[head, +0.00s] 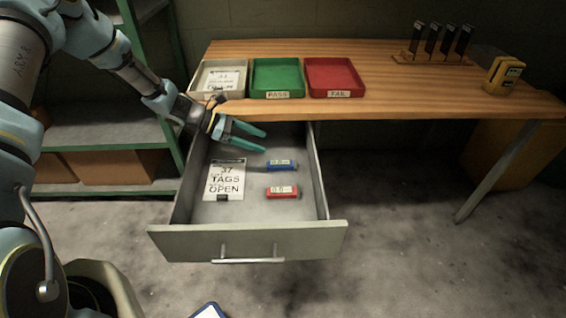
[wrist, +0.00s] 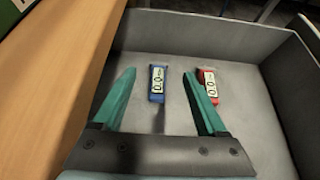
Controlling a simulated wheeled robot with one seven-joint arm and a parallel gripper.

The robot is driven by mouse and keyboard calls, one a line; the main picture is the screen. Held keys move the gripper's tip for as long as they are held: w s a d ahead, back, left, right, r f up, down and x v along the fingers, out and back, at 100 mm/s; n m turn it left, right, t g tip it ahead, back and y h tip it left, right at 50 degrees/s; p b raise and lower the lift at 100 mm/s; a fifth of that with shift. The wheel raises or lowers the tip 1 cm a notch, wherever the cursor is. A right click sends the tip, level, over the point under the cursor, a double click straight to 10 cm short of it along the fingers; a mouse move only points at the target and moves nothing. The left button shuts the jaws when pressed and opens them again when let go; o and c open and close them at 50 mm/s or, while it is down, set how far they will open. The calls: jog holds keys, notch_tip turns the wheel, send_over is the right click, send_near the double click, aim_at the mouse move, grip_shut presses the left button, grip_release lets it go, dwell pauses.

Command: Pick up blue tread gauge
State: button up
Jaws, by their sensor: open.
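The blue tread gauge (head: 281,165) lies flat in the open drawer, with a pale label on top. It also shows in the wrist view (wrist: 157,84), ahead of the gap between my fingers. A red gauge (head: 282,192) of the same kind lies nearer the drawer front; in the wrist view (wrist: 206,85) it is right of the blue one, partly behind my right finger. My gripper (head: 262,141) is open and empty, inside the drawer's opening near its back, above and left of the blue gauge. In the wrist view its teal fingers (wrist: 163,97) are spread wide.
The drawer (head: 247,240) is pulled out below the wooden bench (head: 420,105). A printed sheet (head: 223,180) lies in its left part. A white tray (head: 219,75), green tray (head: 277,77) and red tray (head: 335,76) stand on the bench. A green shelf (head: 100,136) is at left.

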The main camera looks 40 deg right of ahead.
send_near(283, 163)
jog(key=shift+s+d+f, duration=0.1)
jog(key=shift+s+d, duration=0.25)
jog(key=shift+p+x, duration=0.4)
jog(key=shift+x, duration=0.4)
jog(key=p+x, duration=0.1)
jog(key=x, duration=0.4)
jog(key=shift+s+d+f, duration=0.2)
jog(key=shift+f, duration=0.15)
grip_shut()
